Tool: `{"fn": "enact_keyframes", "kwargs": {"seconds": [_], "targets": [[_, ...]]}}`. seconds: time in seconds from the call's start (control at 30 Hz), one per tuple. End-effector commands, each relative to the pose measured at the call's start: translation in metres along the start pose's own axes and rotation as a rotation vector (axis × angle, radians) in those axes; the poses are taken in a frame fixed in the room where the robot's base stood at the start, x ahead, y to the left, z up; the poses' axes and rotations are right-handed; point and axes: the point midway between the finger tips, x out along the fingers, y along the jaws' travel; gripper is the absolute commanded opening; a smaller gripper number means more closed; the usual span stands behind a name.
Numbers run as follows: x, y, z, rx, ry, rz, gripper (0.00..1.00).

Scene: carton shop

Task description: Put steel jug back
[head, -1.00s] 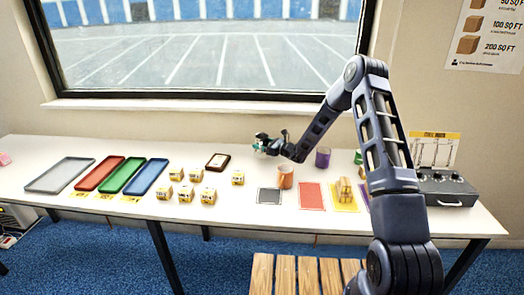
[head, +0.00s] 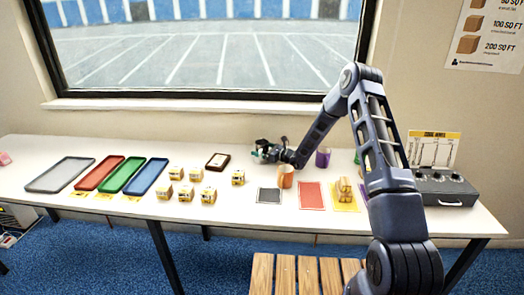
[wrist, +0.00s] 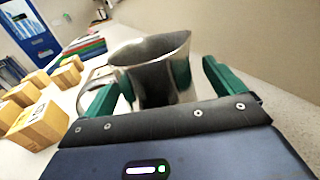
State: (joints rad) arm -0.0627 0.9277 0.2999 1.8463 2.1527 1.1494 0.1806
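The steel jug (wrist: 155,78) stands in the wrist view with its open rim towards me and its handle on the left. My gripper (wrist: 160,85) has its two green fingers spread, one on each side of the jug; a narrow gap shows at the right finger, and the left contact is unclear. In the head view my gripper (head: 262,152) is low over the back of the table, and the jug is hard to make out there. A bare grey mat (head: 269,195) lies in front of it.
An orange mug (head: 286,180) stands close to my gripper's right, a purple mug (head: 323,159) farther right. A red mat (head: 311,195) and a yellow mat (head: 344,207) lie in front. Several small cartons (head: 208,195) and a dark-framed tray (head: 217,161) are on the left.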

Motion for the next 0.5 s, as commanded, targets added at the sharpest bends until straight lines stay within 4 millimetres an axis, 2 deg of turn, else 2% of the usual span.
{"fn": "enact_keyframes", "kwargs": {"seconds": [0.17,0.5], "targets": [[-0.003,-0.001,0.003,0.0,0.001,-0.001,0.94],[-0.052,-0.001,0.003,0.001,0.001,-0.002,0.94]]}}
